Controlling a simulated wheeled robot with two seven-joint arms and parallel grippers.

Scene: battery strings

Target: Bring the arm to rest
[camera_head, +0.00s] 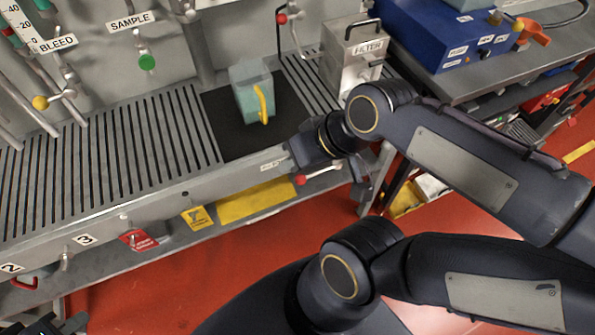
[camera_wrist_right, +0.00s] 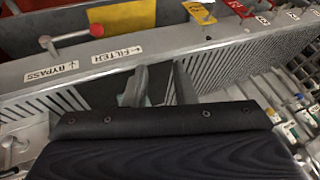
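My right arm comes in from the right in the head view, and its dark gripper (camera_head: 305,152) is at the front edge of the bench, beside the black mat. In the right wrist view, the right gripper's two grey fingers (camera_wrist_right: 160,85) stand apart with nothing clearly held between them. A translucent teal container (camera_head: 246,98) with a yellow handle stands on the black mat (camera_head: 225,142), apart from the gripper. A dark part at the bottom left corner looks like my left gripper (camera_head: 50,326), mostly cut off.
A metal filter box (camera_head: 352,65) stands behind the right arm. A blue case (camera_head: 447,35) sits on the side table. A red-knobbed lever (camera_head: 320,172) sticks out from the bench front. Slatted grating (camera_head: 100,160) left of the mat is clear. The floor is red.

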